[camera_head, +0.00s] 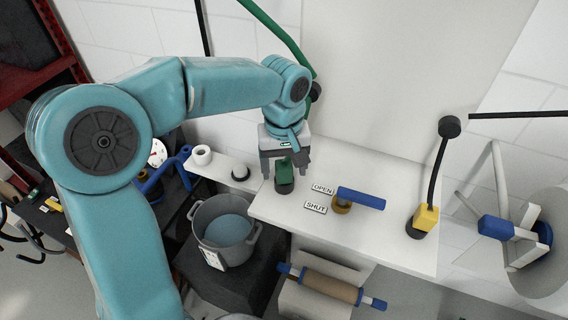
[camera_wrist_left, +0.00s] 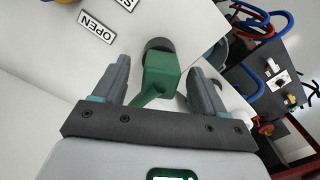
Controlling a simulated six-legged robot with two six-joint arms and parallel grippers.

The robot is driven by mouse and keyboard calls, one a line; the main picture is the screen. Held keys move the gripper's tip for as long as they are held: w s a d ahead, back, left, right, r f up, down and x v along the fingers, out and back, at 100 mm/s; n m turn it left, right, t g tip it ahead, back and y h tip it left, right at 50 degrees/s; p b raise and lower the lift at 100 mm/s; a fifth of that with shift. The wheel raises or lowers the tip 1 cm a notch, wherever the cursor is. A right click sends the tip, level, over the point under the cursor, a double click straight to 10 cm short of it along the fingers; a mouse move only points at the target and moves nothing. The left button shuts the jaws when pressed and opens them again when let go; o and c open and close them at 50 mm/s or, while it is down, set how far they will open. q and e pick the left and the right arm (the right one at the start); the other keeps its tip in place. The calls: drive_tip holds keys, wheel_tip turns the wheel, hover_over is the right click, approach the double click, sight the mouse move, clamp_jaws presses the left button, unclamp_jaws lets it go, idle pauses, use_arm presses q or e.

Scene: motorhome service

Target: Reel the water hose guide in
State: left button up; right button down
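A green block (camera_head: 285,173) on a round black base stands near the left end of the white counter (camera_head: 300,235). My left gripper (camera_head: 285,170) is directly above it, pointing down, with a finger on either side. In the left wrist view the green block (camera_wrist_left: 161,74) sits between the open fingers with gaps on both sides, and a thin green stem runs from it toward the palm. A green hose (camera_head: 275,35) slants down behind my left arm to a black ball (camera_head: 314,91). I cannot tell which part is the water hose guide. My right gripper is not in view.
A blue lever (camera_head: 360,198) stands by OPEN (camera_head: 323,189) and SHUT (camera_head: 316,207) labels. A yellow block (camera_head: 426,218) with a black hose stands right. A reel (camera_head: 540,250) is at far right, a grey pot (camera_head: 226,228) left, a roller (camera_head: 330,285) below.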

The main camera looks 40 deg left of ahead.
use_arm(q)
wheel_tip(320, 180, up, 16)
drive_tip(key=p, duration=0.1)
drive_tip(key=shift+r, duration=0.2)
idle(0.3)
